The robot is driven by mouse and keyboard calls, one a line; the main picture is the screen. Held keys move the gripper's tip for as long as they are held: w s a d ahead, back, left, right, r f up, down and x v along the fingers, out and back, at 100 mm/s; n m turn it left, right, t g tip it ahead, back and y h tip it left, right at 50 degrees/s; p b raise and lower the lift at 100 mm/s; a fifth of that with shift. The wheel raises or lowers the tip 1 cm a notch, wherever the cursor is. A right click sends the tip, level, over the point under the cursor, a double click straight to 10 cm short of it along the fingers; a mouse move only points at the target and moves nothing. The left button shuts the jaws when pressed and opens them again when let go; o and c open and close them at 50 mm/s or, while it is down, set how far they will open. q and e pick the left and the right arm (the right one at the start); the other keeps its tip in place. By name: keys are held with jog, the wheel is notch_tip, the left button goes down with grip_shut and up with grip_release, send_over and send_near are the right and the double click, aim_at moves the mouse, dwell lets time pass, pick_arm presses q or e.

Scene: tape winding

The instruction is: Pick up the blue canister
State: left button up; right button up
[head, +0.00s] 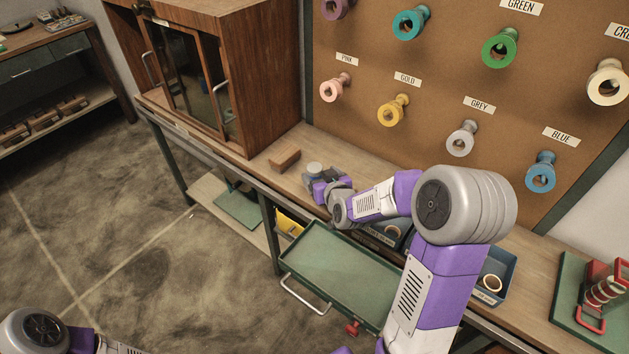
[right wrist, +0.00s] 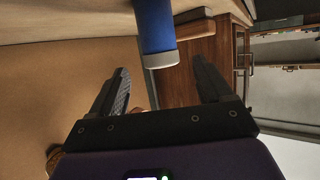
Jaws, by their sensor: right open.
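The blue canister (right wrist: 154,25) shows in the right wrist view with a pale grey cap (right wrist: 160,60) at its end. In the head view its cap (head: 314,168) shows on the workbench, and most of its body is hidden behind my right gripper (head: 316,184). In the right wrist view my right gripper (right wrist: 162,70) is open, with one finger to each side of the canister's line. The cap is about level with the fingertips, and a gap shows on both sides. My left arm shows at the lower left, but its gripper is out of view.
A wooden block (head: 284,160) lies on the bench (head: 262,178) left of the canister. A wooden cabinet (head: 235,75) stands behind it. A pegboard (head: 425,140) with coloured spools rises at the back. An open green drawer (head: 340,262) juts out in front, and a blue bin (head: 507,268) sits right.

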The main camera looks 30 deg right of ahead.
aim_at(317, 173)
jog(key=b+x, duration=0.1)
jog(key=x, duration=0.5)
jog(key=shift+s+a+f, duration=0.1)
jog(key=shift+f, duration=0.1)
jog(key=shift+r, duration=0.1)
jog(key=c, duration=1.1)
